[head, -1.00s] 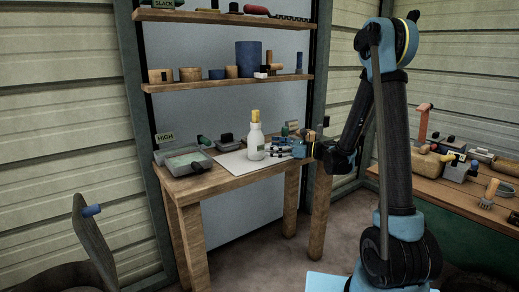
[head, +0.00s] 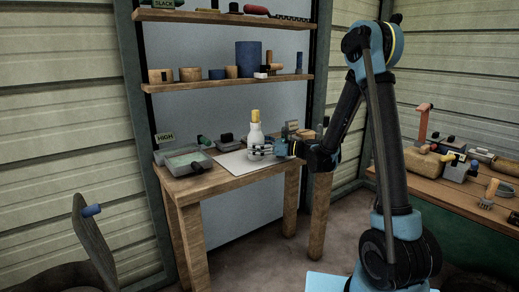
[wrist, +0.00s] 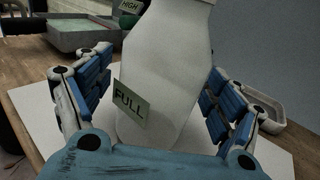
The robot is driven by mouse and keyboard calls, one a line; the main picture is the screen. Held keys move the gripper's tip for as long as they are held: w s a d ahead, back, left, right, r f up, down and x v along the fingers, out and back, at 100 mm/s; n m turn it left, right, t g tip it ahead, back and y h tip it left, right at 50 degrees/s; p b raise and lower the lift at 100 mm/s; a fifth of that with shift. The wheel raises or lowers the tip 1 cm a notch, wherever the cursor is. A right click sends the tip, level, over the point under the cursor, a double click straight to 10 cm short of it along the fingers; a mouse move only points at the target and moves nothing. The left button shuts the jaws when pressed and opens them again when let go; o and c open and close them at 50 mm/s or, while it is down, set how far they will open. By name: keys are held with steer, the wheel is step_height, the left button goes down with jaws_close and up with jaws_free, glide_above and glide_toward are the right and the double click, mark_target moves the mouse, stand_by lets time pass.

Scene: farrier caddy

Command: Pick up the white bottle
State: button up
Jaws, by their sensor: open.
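The white bottle (head: 255,134) with a yellow cap stands upright on a white sheet on the small wooden table. In the wrist view the bottle (wrist: 165,70) fills the middle, with a "FULL" label on its lower left; its cap is out of frame there. My gripper (head: 262,151) reaches in from the right at the bottle's lower body. In the wrist view my gripper (wrist: 160,95) is open, with one blue-padded finger on each side of the bottle.
A grey tray (head: 188,163) with a green surface sits left of the white sheet (head: 232,165). A small pale dish (wrist: 265,112) lies right of the bottle. Shelves with tins and blocks hang behind the table (head: 240,184).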

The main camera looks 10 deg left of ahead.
mark_target(256, 122)
steer(key=c, duration=1.6)
steer(key=shift+r, duration=0.1)
steer(key=shift+r, duration=4.95)
steer(key=o, duration=0.5)
steer(key=c, duration=0.9)
